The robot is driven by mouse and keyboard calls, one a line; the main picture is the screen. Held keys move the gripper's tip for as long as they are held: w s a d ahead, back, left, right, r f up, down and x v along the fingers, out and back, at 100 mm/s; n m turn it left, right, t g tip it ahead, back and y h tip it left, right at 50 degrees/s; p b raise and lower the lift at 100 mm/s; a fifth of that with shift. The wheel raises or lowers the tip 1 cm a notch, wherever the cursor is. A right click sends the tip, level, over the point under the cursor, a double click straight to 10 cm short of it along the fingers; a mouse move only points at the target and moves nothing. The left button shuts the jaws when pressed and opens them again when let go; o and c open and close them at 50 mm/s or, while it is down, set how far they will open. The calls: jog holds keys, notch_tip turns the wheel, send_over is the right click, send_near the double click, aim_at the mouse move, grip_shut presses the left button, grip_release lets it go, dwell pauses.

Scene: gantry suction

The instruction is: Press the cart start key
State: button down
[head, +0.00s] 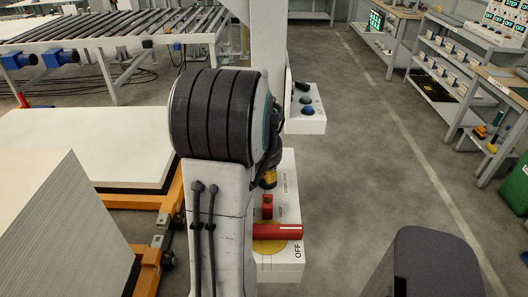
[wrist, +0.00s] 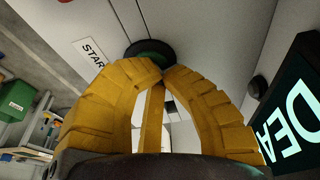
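In the wrist view a dark green round key (wrist: 150,52) with a black rim sits on a pale grey panel (wrist: 205,35). A white label (wrist: 92,52) reading "STAR", its end cut off, lies left of it. My gripper (wrist: 160,72) has yellow ribbed fingers with their tips together and nothing between them. The tips overlap the key's lower edge in the picture; I cannot tell whether they touch it. In the head view a yellow part of my gripper (head: 268,179) shows beside my arm, above a pale control box (head: 290,185). I cannot make out the start key there.
A red handle (head: 278,231) over a yellow disc, marked OFF, is on the control box. A small box with blue knobs (head: 306,119) is farther back. A dark screen (wrist: 295,115) borders the wrist view's right.

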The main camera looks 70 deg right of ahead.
notch_tip(320, 180, up, 4)
jog(key=p, duration=0.3)
jog(key=shift+w, duration=0.15)
jog(key=v, duration=0.9)
jog(key=shift+r+b, duration=0.25)
jog(key=shift+b, duration=0.2)
dwell(0.7)
